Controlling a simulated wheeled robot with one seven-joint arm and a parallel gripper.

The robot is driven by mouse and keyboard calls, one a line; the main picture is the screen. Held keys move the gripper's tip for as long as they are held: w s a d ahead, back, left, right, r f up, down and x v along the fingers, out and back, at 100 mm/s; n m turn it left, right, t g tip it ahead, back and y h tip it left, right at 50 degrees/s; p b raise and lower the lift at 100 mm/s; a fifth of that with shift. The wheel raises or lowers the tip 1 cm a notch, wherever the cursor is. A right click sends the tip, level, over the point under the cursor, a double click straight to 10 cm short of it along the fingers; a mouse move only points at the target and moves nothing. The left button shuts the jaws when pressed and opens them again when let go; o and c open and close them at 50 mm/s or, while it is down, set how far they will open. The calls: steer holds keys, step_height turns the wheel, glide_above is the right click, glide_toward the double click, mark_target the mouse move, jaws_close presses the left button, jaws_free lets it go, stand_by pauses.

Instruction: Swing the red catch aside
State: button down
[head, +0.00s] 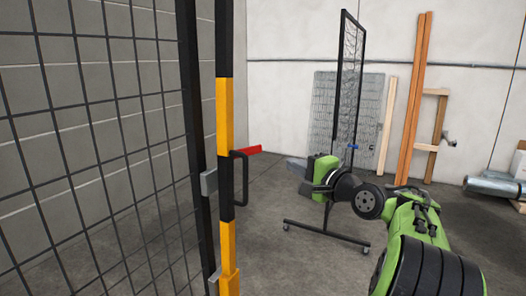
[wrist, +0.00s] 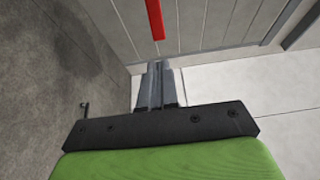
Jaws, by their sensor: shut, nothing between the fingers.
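The red catch (head: 246,151) is a short red bar on the yellow-and-black post (head: 226,130), just above the black handle. In the head view it points right, toward my gripper (head: 290,163), and a gap shows between them. My gripper is shut and empty, with its fingers pointing left. In the wrist view the red catch (wrist: 154,18) hangs in from the top edge, its end just beyond and above my shut fingers (wrist: 156,66). I see no contact. The catch's pivot is not clear to me.
A black mesh gate (head: 90,130) fills the left side. A black handle (head: 243,178) sticks out from the post below the catch. A wheeled mesh frame (head: 347,100) stands behind my gripper. Wooden planks (head: 410,100) lean on the back wall. The floor between post and frame is clear.

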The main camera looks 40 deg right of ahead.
mark_target(261, 149)
steer(key=w, duration=0.4)
steer(key=w+d+p, duration=0.1)
steer(key=w, duration=0.3)
steer(key=w+d, duration=0.1)
steer(key=w, duration=0.3)
steer(key=shift+w+f+p, duration=0.1)
steer(key=shift+w+p, duration=0.05)
steer(key=shift+p, duration=0.15)
steer(key=shift+a, duration=0.1)
steer(key=y+p, duration=0.1)
steer(key=p, duration=0.1)
steer(key=w+n+p, duration=0.1)
steer(key=p, duration=0.1)
steer(key=shift+w+d+r+y, duration=0.1)
steer(key=shift+d+r+y, duration=0.25)
steer(key=shift+r+y, duration=0.05)
steer(key=w+p, duration=0.3)
steer(key=shift+d+f, duration=0.2)
steer(key=shift+d, duration=0.1)
steer(key=shift+s+f, duration=0.1)
steer(key=shift+f, duration=0.1)
